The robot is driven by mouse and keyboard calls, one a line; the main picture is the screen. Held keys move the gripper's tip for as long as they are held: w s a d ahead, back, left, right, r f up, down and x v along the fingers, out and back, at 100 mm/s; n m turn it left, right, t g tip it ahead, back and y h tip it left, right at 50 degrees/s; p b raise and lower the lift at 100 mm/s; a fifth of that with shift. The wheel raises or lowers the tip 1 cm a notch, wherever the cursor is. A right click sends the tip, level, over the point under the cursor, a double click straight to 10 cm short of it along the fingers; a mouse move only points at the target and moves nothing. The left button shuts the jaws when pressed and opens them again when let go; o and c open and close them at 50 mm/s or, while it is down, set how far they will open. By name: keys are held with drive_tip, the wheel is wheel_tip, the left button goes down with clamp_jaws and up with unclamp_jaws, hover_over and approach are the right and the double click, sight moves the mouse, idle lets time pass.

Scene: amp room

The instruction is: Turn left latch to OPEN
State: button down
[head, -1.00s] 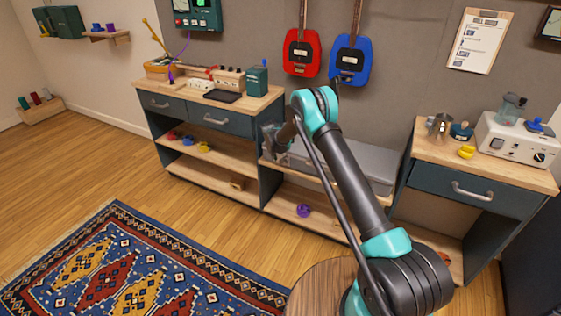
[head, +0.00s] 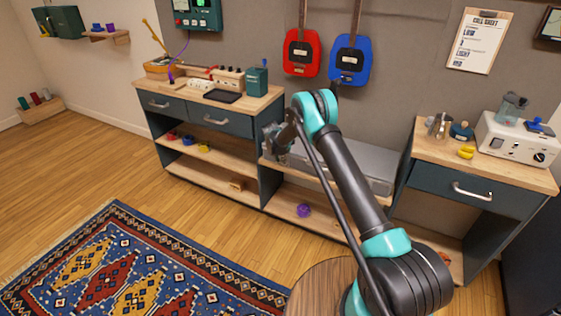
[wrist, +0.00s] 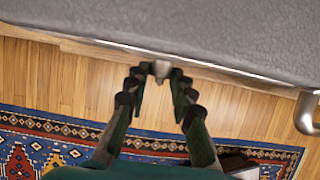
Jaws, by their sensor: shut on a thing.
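The long grey case (head: 368,162) sits on the low middle bench in the head view, partly hidden behind my arm. In the wrist view its grey textured side (wrist: 200,28) fills the top. A small pale latch (wrist: 160,68) stands out at the case's lower edge. My gripper (wrist: 160,76) has its two dark fingers on either side of this latch, shut on it. The latch is mostly hidden by the fingertips, and I cannot read its angle or any marking.
A metal handle (wrist: 307,114) juts out at the right in the wrist view. Drawer cabinets stand left (head: 205,121) and right (head: 455,187) of the case. A purple object (head: 303,210) lies on the shelf below. A patterned rug (head: 140,270) covers the floor at left.

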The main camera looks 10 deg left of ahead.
drive_tip(key=shift+s+d+f+m+t+y, duration=0.15)
drive_tip(key=shift+d+m+t+y, duration=0.45)
drive_tip(key=shift+y, duration=1.05)
drive_tip(key=shift+s+a+f+m+t+y, duration=0.1)
drive_tip(key=shift+f+m+t+y, duration=0.15)
drive_tip(key=shift+t+y, duration=1.05)
drive_tip(key=shift+s+d+f+m+t+y, duration=0.1)
drive_tip(key=shift+d+m+t+y, duration=0.3)
drive_tip(key=shift+y, duration=1.85)
drive_tip(key=c, duration=1.3)
unclamp_jaws()
